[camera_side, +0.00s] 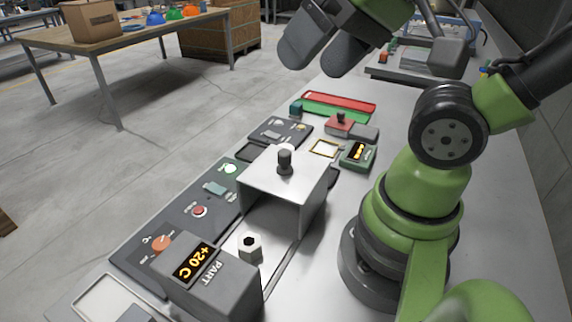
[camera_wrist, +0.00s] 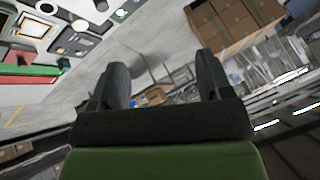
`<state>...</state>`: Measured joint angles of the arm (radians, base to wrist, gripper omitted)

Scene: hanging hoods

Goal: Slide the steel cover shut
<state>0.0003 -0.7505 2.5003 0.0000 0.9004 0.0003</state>
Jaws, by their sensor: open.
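The steel cover (camera_side: 262,168) is a box-like metal hood with a dark knob (camera_side: 285,160) on top, in the middle of the side view. Its near side is open, and I see into its shaded inside. A hex nut (camera_side: 250,246) stands just outside that opening, between the cover and a grey block (camera_side: 215,282) with a "+20 C" display and the word PART. My gripper (camera_side: 322,58) is open and empty, high above and behind the cover, apart from it. Its two dark fingers also show in the wrist view (camera_wrist: 163,82), pointing away from the bench; the cover is not clearly seen there.
A dark control panel (camera_side: 182,222) with a red button, an orange knob and a green light runs left of the cover. A small green display box (camera_side: 357,156), a red block (camera_side: 338,127) and red and green trays (camera_side: 340,102) lie behind. My arm stands at right.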

